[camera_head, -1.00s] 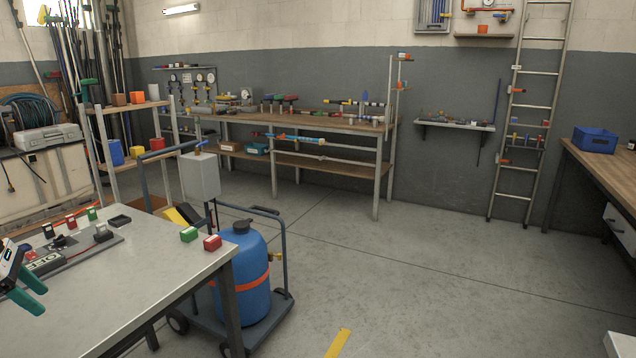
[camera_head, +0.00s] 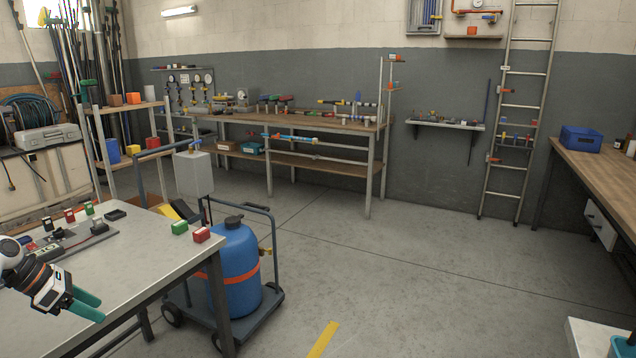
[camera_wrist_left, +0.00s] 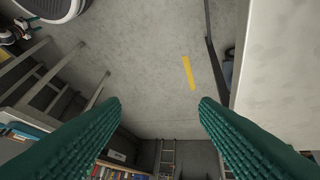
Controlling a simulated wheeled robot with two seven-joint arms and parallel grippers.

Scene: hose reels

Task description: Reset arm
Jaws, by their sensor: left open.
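My left gripper (camera_head: 88,304) is open and empty at the lower left of the head view. It is in front of the grey table (camera_head: 130,262), with its teal fingers pointing right and down. In the left wrist view its two fingers (camera_wrist_left: 160,105) are spread wide, with only floor and distant furniture showing between them. A teal piece (camera_head: 622,347) shows at the lower right edge of the head view. It matches my finger colour, but too little shows to tell how the jaws stand.
Red, green and black blocks (camera_head: 179,228) sit on the grey table. A cart with a blue tank (camera_head: 236,268) stands right beside it. A wooden workbench (camera_head: 300,120) is at the back, and a ladder (camera_head: 503,150) leans on the wall. The middle floor is clear.

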